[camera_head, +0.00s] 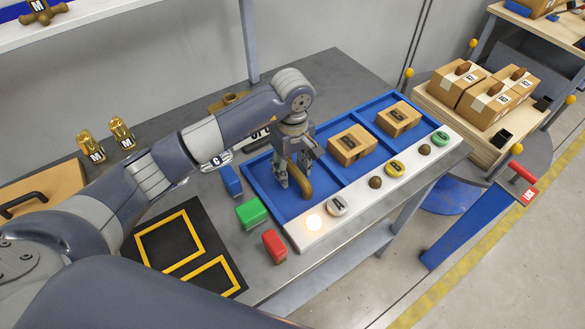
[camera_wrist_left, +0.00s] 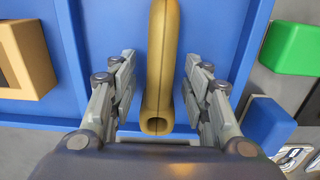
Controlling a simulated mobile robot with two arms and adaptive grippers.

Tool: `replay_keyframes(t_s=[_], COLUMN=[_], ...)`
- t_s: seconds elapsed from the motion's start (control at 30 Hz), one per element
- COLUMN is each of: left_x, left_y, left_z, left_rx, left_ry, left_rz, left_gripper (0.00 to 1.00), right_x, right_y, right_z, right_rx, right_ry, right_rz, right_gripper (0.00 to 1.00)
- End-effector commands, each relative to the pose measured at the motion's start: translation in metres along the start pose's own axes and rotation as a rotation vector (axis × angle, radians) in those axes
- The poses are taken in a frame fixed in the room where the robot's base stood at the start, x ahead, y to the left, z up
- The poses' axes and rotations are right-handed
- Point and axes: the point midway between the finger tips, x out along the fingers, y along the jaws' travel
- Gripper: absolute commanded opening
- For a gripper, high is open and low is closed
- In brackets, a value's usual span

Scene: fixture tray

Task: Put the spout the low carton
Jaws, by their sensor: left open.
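The spout (camera_head: 305,184), a tan curved tube, lies in the left compartment of the blue tray (camera_head: 262,184). My left gripper (camera_head: 293,180) is open above that compartment. In the left wrist view the spout (camera_wrist_left: 160,65) lies between the two open fingers (camera_wrist_left: 158,95), with a gap on each side. One cardboard carton (camera_head: 352,145) sits in the middle compartment and another (camera_head: 398,118) in the right one; I cannot tell which is the low carton. A carton's edge also shows in the left wrist view (camera_wrist_left: 25,60). My right gripper is not in view.
A white strip (camera_head: 365,188) with coloured discs, brown knobs and a glowing lamp runs along the tray's front. Blue (camera_head: 231,180), green (camera_head: 251,212) and red (camera_head: 274,245) blocks stand left of the tray. A black mat (camera_head: 190,245) with yellow outlines lies further left.

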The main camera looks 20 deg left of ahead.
Motion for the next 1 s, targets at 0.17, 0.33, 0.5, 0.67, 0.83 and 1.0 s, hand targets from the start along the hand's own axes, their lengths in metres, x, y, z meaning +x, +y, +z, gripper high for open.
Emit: replay_keyframes(t_s=[0.17, 0.33, 0.5, 0.67, 0.83, 1.0], left_x=[0.000, -0.001, -0.002, -0.012, -0.043, -0.076], left_y=[0.000, 0.001, 0.001, 0.002, 0.002, 0.002], left_z=[0.000, 0.000, -0.001, -0.001, -0.001, -0.001], left_rx=[0.000, 0.000, 0.000, 0.000, 0.002, 0.000], left_ry=[0.000, 0.001, 0.001, 0.004, 0.005, 0.004], left_rz=[0.000, 0.002, 0.002, 0.006, 0.009, 0.007], left_gripper=[0.10, 0.00, 0.00, 0.00, 0.00, 0.00], right_x=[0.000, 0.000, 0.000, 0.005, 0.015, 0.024], right_y=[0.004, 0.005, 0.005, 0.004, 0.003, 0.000], right_z=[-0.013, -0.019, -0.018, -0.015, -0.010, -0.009], right_rx=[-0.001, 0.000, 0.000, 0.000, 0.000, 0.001], right_ry=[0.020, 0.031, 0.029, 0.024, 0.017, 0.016], right_rz=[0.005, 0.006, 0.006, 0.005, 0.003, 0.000], right_gripper=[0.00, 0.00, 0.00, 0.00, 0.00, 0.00])
